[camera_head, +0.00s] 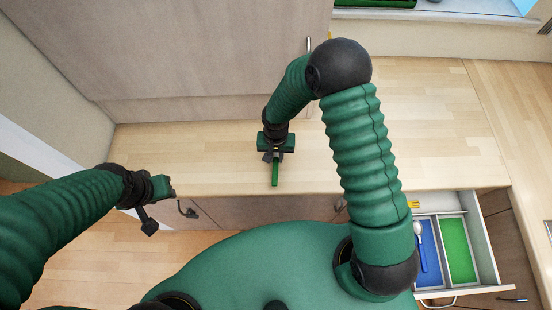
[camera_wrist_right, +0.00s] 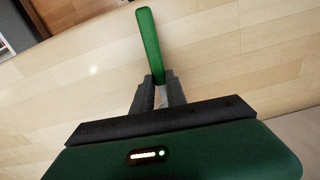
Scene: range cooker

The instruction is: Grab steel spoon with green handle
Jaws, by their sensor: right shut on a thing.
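My right gripper (camera_head: 275,157) is shut on a green handle (camera_head: 275,174) above the wooden worktop, near its front edge. In the right wrist view the green handle (camera_wrist_right: 149,45) sticks out between the close-set dark fingers (camera_wrist_right: 158,90) and points away from the palm. My left gripper (camera_head: 152,207) hangs at the left, in front of the worktop edge, apart from the spoon. Its finger opening is not clear.
An open drawer (camera_head: 489,244) at the lower right has a blue compartment (camera_head: 431,262) with a white-headed, blue-handled spoon (camera_head: 420,240) and an empty green compartment (camera_head: 456,250). The worktop (camera_head: 440,130) is largely clear. A tall cabinet (camera_head: 200,50) stands at the back left.

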